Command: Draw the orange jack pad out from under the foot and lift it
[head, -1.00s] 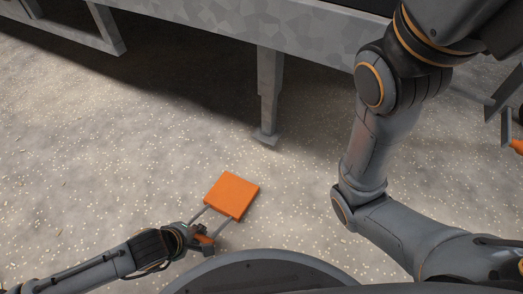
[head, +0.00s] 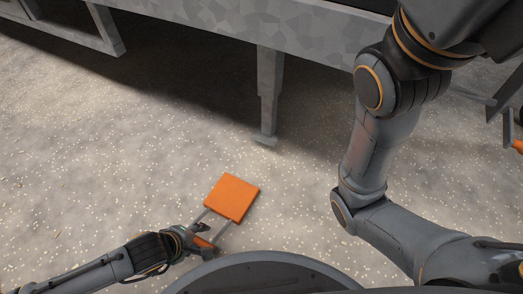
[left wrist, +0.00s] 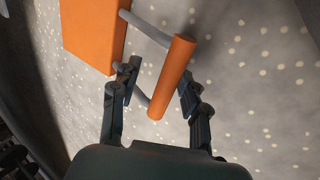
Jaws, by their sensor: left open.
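The orange jack pad (head: 232,197) is a flat square plate, clear of the jack foot (head: 265,139) and on the near side of it. It looks to lie flat on the ground. Two grey rods join it to an orange bar handle (head: 203,242). My left gripper (head: 205,240) is open at this handle. In the left wrist view, the handle (left wrist: 172,80) passes between the spread fingers of the gripper (left wrist: 157,90), with gaps on both sides. The pad's plate (left wrist: 94,30) shows at upper left there. My right gripper is out of the picture.
The grey jack leg (head: 270,85) comes down from the trailer frame (head: 210,25) at the back. My right arm fills the right side. A dark part with an orange end (head: 517,146) shows at the right edge. Speckled ground left of the pad is clear.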

